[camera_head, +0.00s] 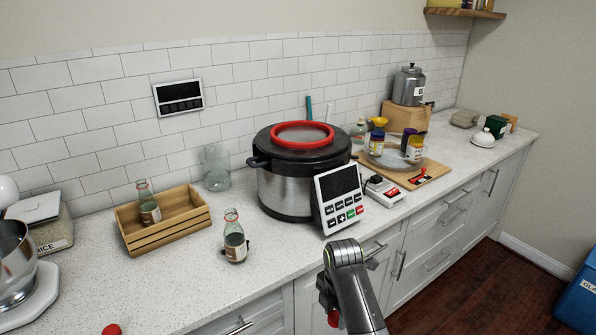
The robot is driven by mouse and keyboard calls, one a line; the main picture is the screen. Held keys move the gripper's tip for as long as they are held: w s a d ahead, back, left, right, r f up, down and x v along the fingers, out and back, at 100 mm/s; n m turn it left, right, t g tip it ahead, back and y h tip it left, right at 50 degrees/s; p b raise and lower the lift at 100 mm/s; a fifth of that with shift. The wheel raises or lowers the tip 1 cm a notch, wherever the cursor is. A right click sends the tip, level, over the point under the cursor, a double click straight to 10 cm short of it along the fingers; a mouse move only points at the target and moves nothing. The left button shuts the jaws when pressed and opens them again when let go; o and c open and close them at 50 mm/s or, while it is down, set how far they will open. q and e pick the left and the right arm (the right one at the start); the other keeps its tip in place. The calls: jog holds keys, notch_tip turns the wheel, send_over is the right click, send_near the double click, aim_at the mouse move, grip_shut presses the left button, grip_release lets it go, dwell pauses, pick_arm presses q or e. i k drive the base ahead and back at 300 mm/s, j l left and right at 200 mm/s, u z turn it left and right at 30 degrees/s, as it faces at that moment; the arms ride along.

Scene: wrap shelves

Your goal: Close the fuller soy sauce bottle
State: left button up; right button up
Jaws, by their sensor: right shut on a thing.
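One glass soy sauce bottle (234,240) stands upright on the counter, with a red ring at its neck and dark liquid around its label. Another bottle (148,206) stands in the wooden crate (133,242); its upper part looks clear. I cannot surely compare their levels. My right gripper (327,297) is at the counter's front edge, right of and apart from the counter bottle. It is shut on a small red thing (333,318), which looks like a cap and is partly hidden. Another red cap-like thing (111,329) shows at the bottom edge. My left gripper is out of view.
A glass jar (216,168) is behind. A scale (47,232) and mixer (18,275) fill the left. The counter's front left is mostly clear.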

aim_at(236, 251)
jog(key=k, duration=0.55)
jog(key=k+u, duration=0.2)
jog(key=i+u, duration=0.1)
jog(key=u, duration=1.3)
jog(key=l+u, duration=0.15)
jog(key=l, duration=1)
jog(key=k+l, duration=0.15)
jog(key=l, duration=1.85)
jog(key=k, duration=0.1)
